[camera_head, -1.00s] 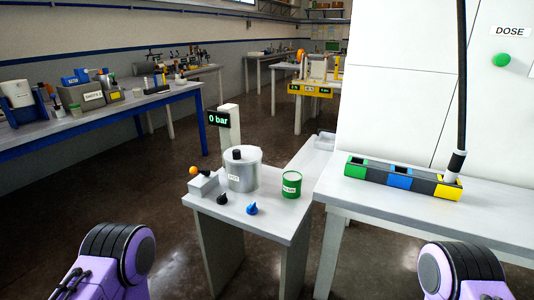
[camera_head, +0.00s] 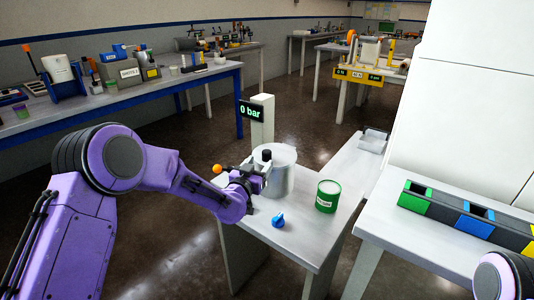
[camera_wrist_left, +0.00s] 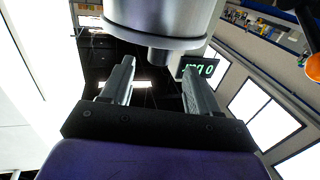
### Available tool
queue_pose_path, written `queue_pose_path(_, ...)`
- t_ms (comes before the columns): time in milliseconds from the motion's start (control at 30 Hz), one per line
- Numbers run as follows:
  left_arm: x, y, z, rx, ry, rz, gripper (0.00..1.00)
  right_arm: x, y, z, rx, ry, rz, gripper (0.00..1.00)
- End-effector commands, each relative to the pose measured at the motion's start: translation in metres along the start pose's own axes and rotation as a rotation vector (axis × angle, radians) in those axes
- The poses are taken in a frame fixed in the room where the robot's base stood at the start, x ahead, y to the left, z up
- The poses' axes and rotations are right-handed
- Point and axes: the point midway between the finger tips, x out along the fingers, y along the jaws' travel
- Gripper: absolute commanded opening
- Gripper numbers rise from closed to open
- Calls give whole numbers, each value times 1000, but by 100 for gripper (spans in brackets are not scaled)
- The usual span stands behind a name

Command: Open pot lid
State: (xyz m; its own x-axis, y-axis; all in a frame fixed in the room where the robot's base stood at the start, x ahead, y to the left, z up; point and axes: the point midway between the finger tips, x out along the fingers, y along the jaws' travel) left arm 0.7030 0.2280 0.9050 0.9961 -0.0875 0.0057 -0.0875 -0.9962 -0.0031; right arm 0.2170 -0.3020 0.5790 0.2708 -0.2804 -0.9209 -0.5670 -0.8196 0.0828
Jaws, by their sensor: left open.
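The silver pot (camera_head: 283,178) stands upright on the small grey table, its lid on. A black knob (camera_head: 266,153) tops the lid. In the left wrist view the picture is upside down; the pot wall (camera_wrist_left: 160,12) is at the top and the knob (camera_wrist_left: 160,56) points down from the lid. My left gripper (camera_head: 259,164) is at the lid on the pot's near left side. Its fingers (camera_wrist_left: 160,72) are open, one on each side of the knob, with no visible grip on it. The arm hides the table's left part. My right gripper is not in view.
A green can (camera_head: 327,197) and a blue knob (camera_head: 278,220) are right of and in front of the pot. An orange ball lever (camera_head: 217,169) is left of it. The "0 bar" display (camera_head: 251,111) stands behind. A bench with coloured bins (camera_head: 475,226) is at right.

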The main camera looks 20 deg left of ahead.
Motion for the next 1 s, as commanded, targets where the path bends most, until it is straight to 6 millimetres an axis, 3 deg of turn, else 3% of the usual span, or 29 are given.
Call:
queue_pose_path(100, 27, 0, 0, -2, -1, -2, 61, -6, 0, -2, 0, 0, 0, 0)
queue_pose_path(300, 56, 0, 1, -2, -2, -2, 61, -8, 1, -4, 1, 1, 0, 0)
queue_pose_path(667, 64, 0, 2, -3, -4, -2, 61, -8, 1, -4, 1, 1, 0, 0)
queue_pose_path(867, 64, 0, 2, -3, -4, -1, 0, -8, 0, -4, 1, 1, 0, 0)
queue_pose_path(1000, 64, -1, 1, -3, -5, -3, 0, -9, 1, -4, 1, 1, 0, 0)
